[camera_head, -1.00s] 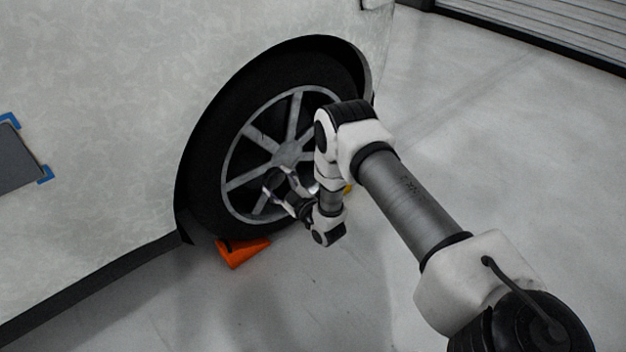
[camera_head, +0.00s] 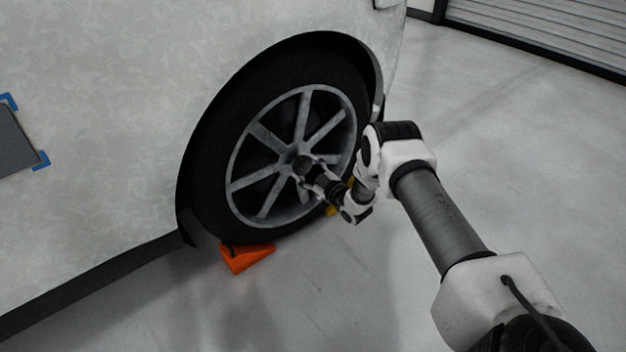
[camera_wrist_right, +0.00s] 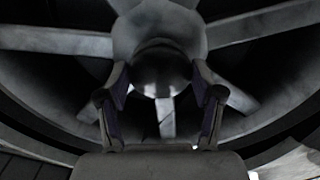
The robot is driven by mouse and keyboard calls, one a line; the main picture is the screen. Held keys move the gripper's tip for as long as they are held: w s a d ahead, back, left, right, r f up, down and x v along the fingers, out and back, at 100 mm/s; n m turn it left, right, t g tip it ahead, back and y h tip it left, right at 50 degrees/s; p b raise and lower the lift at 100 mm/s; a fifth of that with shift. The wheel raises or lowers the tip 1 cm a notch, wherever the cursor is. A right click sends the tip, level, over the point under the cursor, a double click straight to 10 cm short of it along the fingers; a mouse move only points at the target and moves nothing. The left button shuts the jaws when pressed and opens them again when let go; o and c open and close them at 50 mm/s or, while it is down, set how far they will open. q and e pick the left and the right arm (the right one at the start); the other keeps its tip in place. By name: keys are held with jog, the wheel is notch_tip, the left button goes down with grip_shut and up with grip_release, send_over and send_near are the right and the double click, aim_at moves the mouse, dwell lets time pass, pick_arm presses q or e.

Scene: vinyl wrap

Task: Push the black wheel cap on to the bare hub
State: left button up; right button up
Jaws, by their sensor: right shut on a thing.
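The silver spoked wheel (camera_head: 254,182) stands in the arch of the pale vehicle. Its grey bare hub (camera_head: 287,156) is partly hidden behind my right gripper (camera_head: 306,168); the hub (camera_wrist_right: 150,25) fills the upper middle of the right wrist view. My right gripper (camera_wrist_right: 160,88) is shut on the dark, rounded wheel cap (camera_wrist_right: 160,70), one finger at each side. The cap overlaps the hub's lower part in that view; I cannot tell whether they touch. In the head view the gripper is just right of and below the hub centre. My left gripper is out of view.
An orange chock (camera_head: 246,257) sits on the floor against the tyre, and a yellow thing (camera_head: 331,210) is partly hidden behind my right arm. A grey panel with blue corners (camera_head: 18,140) is at the left. The floor at right is clear.

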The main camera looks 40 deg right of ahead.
jog(key=shift+w, duration=0.15)
jog(key=shift+w+b, duration=0.35)
jog(key=shift+w, duration=0.15)
dwell(0.8)
jog(key=shift+w+b, duration=0.35)
jog(key=shift+w, duration=0.15)
dwell(0.7)
dwell(0.8)
jog(key=o, duration=1.1)
jog(key=shift+w+a, duration=0.1)
